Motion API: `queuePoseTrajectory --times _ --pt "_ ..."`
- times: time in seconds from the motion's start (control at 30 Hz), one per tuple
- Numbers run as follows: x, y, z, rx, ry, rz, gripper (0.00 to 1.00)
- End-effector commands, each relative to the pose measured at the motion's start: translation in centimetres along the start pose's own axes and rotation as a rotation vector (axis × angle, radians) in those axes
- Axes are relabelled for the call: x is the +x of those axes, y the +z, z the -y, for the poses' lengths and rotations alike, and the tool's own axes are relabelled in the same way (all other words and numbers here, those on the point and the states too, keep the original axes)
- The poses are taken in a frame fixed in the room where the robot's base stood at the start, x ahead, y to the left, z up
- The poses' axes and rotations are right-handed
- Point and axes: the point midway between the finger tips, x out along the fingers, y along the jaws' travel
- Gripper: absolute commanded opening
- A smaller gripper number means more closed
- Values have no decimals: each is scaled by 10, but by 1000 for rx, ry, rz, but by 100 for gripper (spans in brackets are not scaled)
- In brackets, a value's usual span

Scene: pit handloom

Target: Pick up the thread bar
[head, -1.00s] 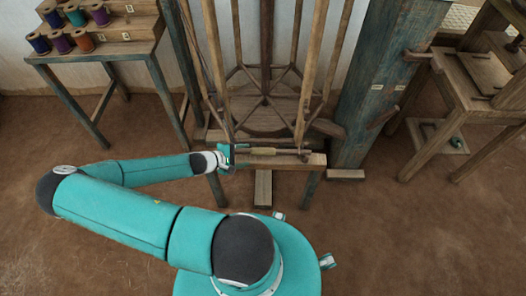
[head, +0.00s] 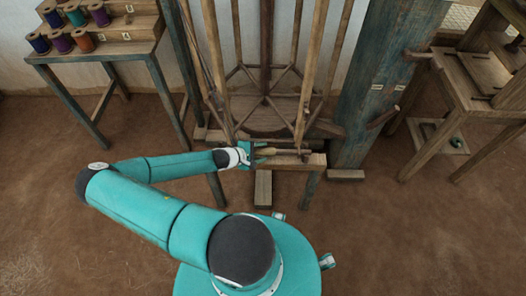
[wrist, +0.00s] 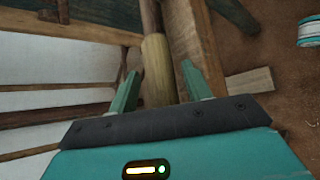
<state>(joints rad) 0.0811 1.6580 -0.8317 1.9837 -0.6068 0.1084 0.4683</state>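The thread bar is a slim wooden rod with a thicker pale yellow-brown section (head: 272,151). It lies along a narrow wooden ledge (head: 316,161) at the front of the loom frame. My gripper (head: 256,154) is at the bar's left part, and its hand hides that end in the head view. In the wrist view the yellowish section of the bar (wrist: 157,72) runs between the two teal fingers of my gripper (wrist: 160,80). The fingers are spread, with a visible gap on each side of the bar. Whether the bar is at fingertip depth is hard to tell.
Tall wooden loom posts (head: 306,75) rise just behind the ledge. A stand with coloured spools (head: 88,45) is at the upper left, a wooden loom bench (head: 470,75) at the right. The brown floor is clear around me.

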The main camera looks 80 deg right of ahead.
Motion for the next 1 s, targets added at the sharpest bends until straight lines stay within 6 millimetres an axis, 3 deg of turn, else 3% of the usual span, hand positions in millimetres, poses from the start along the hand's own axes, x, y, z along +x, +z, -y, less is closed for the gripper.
queuePoseTrajectory --times 0.03,0.23,0.67,0.83,1.0 --pt "0 0 0 0 0 0 38" --pt "0 0 0 0 0 0 1" --pt "-5 5 -8 2 1 1 1" --pt "-17 17 -24 4 -1 1 1" --pt "-41 11 -41 5 -1 -3 1"
